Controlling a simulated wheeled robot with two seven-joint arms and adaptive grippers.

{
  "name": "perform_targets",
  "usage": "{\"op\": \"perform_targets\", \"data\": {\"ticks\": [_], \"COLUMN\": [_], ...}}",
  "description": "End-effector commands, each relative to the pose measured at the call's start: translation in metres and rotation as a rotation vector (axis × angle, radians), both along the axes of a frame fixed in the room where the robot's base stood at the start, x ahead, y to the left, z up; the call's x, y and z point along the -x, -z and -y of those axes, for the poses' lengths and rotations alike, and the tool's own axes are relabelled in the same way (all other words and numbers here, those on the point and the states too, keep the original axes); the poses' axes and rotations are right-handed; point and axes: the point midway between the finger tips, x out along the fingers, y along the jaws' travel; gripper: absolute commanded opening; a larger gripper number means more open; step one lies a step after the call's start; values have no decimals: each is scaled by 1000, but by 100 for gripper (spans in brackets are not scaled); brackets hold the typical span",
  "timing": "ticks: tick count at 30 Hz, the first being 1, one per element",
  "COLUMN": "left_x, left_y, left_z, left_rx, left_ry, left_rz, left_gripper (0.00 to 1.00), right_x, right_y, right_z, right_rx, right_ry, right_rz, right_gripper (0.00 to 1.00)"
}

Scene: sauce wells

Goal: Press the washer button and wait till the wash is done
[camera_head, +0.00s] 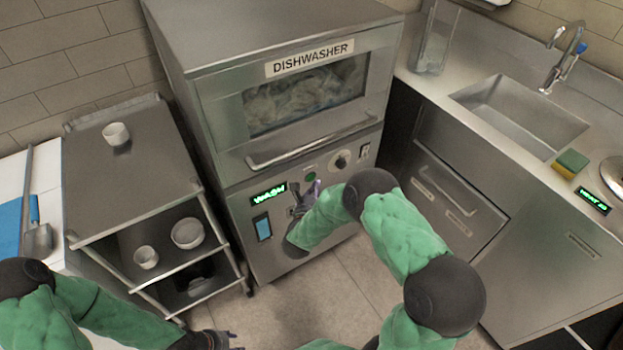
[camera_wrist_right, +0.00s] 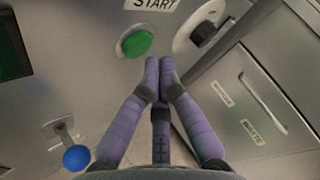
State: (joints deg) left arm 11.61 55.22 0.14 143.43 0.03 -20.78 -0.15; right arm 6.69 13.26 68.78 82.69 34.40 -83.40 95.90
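The steel dishwasher (camera_head: 290,150) stands in the middle of the head view with its door closed. Pale, whitish shapes show behind its window (camera_head: 305,95). The round green button (camera_wrist_right: 137,42) sits below the START label (camera_wrist_right: 152,4); it also shows in the head view (camera_head: 311,177). A small display (camera_head: 268,194) glows green with text that looks like "WASH". My right gripper (camera_wrist_right: 159,68) has its purple fingertips together, just below and right of the button in the wrist view; contact is not visible. My left gripper (camera_head: 222,340) is low at the bottom edge, its fingers unclear.
A steel cart (camera_head: 130,170) with several bowls stands left of the dishwasher. A sink (camera_head: 525,110), sponge (camera_head: 571,162) and drawers are on the right. A black knob (camera_wrist_right: 204,34) and a blue ball-ended lever (camera_wrist_right: 76,157) are near my right gripper. Open floor lies below.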

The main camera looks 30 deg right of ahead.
Motion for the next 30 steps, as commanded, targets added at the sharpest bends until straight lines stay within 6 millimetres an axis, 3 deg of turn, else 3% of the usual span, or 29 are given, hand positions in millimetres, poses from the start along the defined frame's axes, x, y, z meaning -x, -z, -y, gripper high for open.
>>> {"op": "perform_targets", "data": {"ticks": [19, 30], "left_x": [0, 0], "left_y": [-9, -9], "left_z": [0, 0], "left_rx": [0, 0], "left_ry": [0, 0], "left_rz": [0, 0], "left_gripper": [40, 40], "right_x": [45, 50], "right_y": [0, 0], "right_z": [4, 4], "right_rx": [0, 0], "right_ry": [0, 1], "right_rz": [-2, 0], "right_gripper": [0, 0]}}
